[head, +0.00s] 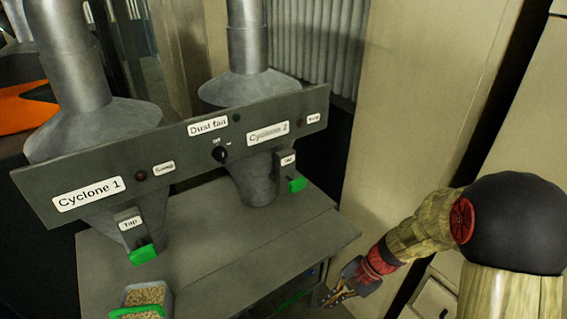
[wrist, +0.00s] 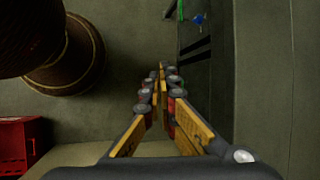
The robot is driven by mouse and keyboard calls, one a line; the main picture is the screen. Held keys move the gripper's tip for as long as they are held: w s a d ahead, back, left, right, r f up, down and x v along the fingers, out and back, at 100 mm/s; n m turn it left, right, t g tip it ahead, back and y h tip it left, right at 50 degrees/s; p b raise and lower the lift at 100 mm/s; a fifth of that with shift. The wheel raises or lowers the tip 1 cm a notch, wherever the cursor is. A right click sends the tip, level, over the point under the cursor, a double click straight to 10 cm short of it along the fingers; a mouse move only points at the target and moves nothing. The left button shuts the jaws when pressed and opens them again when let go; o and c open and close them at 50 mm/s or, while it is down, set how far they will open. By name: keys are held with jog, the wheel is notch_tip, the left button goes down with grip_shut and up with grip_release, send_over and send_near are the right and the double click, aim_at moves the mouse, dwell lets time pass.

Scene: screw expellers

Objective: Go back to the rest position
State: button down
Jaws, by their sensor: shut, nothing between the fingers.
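My gripper (head: 335,299) is at the lower right of the head view, at the end of my arm, beside the right end of the grey machine bench (head: 211,254). In the wrist view my gripper (wrist: 160,70) has its two yellow-and-grey fingers meeting at the tips, with nothing between them. It is apart from the machine's controls.
The panel (head: 203,157) carries a black knob (head: 220,154) and labels for two cyclones. Green tap handles (head: 143,254) (head: 297,184) hang below. A tray of pellets (head: 143,299) sits at the front left. Brown barrel-like objects (wrist: 75,60) and a red crate (wrist: 22,143) show in the wrist view.

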jog(key=s+d+r+n+t+h, duration=0.2)
jog(key=s+r, duration=0.3)
jog(key=r, duration=0.4)
jog(key=s+d+r+n+t+h, duration=0.1)
jog(key=s+r+n, duration=0.3)
jog(key=r, duration=0.5)
jog(key=s+d+r+n+t+h, duration=0.2)
jog(key=s+r, duration=0.3)
jog(key=r, duration=0.4)
jog(key=shift+s+d+n+t+h, duration=0.4)
jog(key=shift+n+t+h, duration=0.25)
jog(key=shift+n, duration=0.25)
jog(key=c, duration=2.6)
grip_release()
